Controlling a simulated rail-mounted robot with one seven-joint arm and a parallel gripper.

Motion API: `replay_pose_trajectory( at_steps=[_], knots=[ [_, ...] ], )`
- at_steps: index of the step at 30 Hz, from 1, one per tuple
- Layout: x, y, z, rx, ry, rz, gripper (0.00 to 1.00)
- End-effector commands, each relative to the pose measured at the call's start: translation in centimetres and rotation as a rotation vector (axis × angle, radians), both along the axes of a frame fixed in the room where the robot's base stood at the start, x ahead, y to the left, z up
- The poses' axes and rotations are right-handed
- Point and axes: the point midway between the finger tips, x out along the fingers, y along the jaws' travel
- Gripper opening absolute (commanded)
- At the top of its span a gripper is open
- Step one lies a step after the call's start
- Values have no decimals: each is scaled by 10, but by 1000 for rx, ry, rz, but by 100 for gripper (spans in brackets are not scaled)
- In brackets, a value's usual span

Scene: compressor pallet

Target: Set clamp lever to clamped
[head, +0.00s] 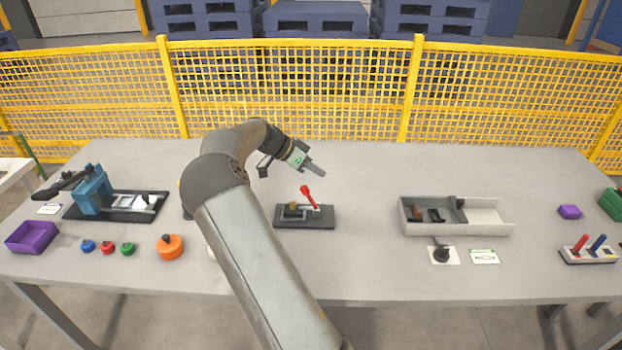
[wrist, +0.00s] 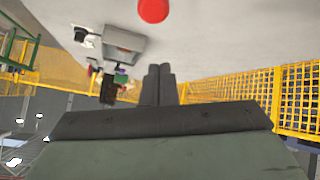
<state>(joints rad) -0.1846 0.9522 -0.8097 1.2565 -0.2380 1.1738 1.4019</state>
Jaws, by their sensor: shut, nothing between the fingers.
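The clamp lever (head: 309,195) is red with a round knob on top. It stands up, tilted a little to the left, from a dark base plate (head: 290,222) in the middle of the table. A small brown part (head: 293,208) sits on the plate, left of the lever. My gripper (head: 318,171) is shut and empty, above and behind the lever knob, apart from it. In the wrist view my shut fingers (wrist: 158,82) point forward, and the red knob (wrist: 153,10) shows at the top edge. The lever's shaft is hidden there.
A grey tray (head: 485,229) stands to the right, with a black knob (head: 441,254) in front. A blue toggle device (head: 92,188), a purple bin (head: 32,237) and an orange knob (head: 170,246) are on the left. Yellow fencing (head: 290,90) runs behind the table.

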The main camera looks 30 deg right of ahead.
Motion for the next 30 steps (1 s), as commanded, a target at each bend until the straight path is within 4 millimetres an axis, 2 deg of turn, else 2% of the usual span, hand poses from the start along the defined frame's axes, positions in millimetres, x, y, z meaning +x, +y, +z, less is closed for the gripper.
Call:
replay_pose_trajectory(
  at_steps=[1,3,12,18,30],
  knots=[
    [8,15,7,2,-6,13,0],
    [13,25,19,2,-6,11,0],
    [26,58,54,1,-3,8,0],
    [28,64,61,1,-1,7,0],
    [28,64,61,1,-2,8,0]
  ],
)
